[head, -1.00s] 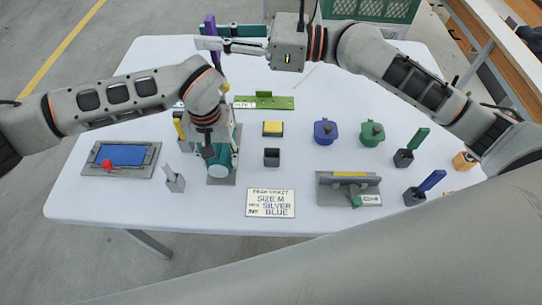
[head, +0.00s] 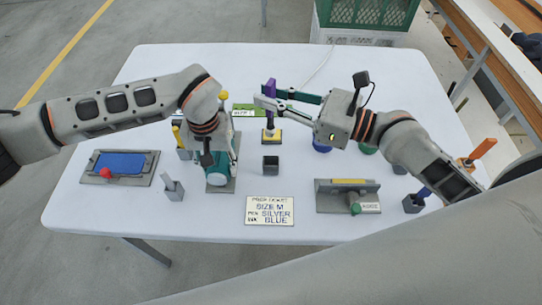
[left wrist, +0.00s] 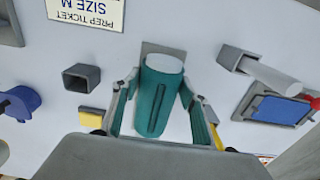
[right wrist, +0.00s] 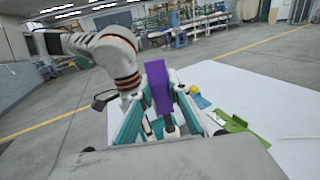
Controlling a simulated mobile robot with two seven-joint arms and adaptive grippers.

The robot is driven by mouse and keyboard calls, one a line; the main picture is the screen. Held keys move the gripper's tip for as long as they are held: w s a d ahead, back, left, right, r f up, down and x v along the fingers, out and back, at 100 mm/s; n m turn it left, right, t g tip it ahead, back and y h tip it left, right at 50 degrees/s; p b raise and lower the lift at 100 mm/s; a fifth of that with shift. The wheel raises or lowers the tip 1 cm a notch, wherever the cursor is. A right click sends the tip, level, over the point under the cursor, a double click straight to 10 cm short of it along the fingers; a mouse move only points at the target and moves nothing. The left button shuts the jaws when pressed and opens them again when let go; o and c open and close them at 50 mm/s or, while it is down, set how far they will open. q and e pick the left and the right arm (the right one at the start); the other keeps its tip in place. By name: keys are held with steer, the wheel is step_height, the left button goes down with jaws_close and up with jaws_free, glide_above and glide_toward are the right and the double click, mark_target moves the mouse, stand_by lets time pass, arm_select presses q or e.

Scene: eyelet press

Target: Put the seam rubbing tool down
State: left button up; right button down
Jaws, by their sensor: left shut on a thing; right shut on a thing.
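My right gripper (head: 272,103) is shut on a purple-handled tool (head: 270,88), seemingly the seam rubbing tool. The tool is upright, its lower end over the yellow-topped pad (head: 271,141); whether it touches the pad I cannot tell. The purple handle also shows between the fingers in the right wrist view (right wrist: 158,88). My left gripper (head: 212,160) is shut on a teal cylinder with a pale round end (left wrist: 155,95), on a grey base plate. The cylinder also shows in the head view (head: 217,176).
An empty dark square holder (head: 271,163) stands in front of the pad. A prep ticket (head: 270,210) lies at the front. A grey fixture with a yellow strip (head: 347,197) stands to the right, a blue pad in a tray (head: 120,163) at the left.

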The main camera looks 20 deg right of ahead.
mark_target(275, 129)
steer(key=shift+f, duration=4.7)
steer(key=shift+f, duration=0.6)
steer(key=c, duration=1.9)
jaws_free()
steer(key=shift+r, duration=0.1)
steer(key=shift+r, duration=0.45)
steer(key=v, duration=0.7)
steer(key=shift+s+d+r, duration=0.1)
steer(key=shift+s+d, duration=0.05)
steer(key=shift+s, duration=0.05)
